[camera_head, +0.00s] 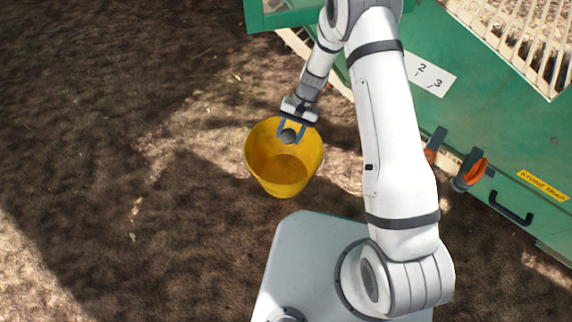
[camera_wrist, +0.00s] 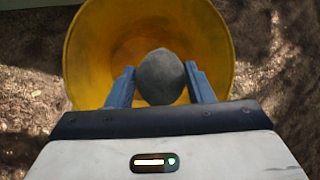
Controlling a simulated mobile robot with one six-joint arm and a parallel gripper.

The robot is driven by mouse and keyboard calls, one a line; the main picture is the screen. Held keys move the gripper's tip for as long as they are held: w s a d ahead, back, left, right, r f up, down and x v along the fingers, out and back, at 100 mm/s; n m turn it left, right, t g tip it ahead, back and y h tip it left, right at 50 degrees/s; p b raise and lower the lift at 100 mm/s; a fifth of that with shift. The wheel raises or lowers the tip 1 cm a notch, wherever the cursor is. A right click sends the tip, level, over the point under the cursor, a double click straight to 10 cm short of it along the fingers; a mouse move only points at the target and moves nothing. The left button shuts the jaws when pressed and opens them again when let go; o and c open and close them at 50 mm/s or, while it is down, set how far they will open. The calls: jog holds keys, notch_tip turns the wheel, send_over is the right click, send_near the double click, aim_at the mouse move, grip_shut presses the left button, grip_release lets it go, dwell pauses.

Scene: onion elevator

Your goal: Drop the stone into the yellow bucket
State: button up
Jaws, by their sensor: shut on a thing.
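The yellow bucket (camera_head: 275,179) stands upright on the ground in the head view, its open mouth facing up. It also fills the upper middle of the wrist view (camera_wrist: 84,62). My gripper (camera_head: 291,134) is over the bucket's mouth, near its far rim. Its two blue fingers are shut on a round grey stone (camera_head: 288,137). In the wrist view the stone (camera_wrist: 161,77) sits between the fingertips (camera_wrist: 161,84), with the bucket's inside behind it. The bucket's inside looks empty where it shows; the stone and fingers hide part of it.
A green machine (camera_head: 470,150) stands on the right, with orange latches (camera_head: 471,174), a black handle (camera_head: 511,208) and a yellow "STONE TRAP" label (camera_head: 542,185). The brown dirt ground (camera_head: 110,160) left of the bucket is clear.

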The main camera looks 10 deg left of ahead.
jog(key=o, duration=1.3)
jog(key=shift+r, duration=0.1)
jog(key=p+v, duration=0.3)
jog(key=v, duration=0.4)
jog(key=shift+w+d+r, duration=0.15)
jog(key=shift+w+r, duration=0.05)
jog(key=shift+r, duration=0.1)
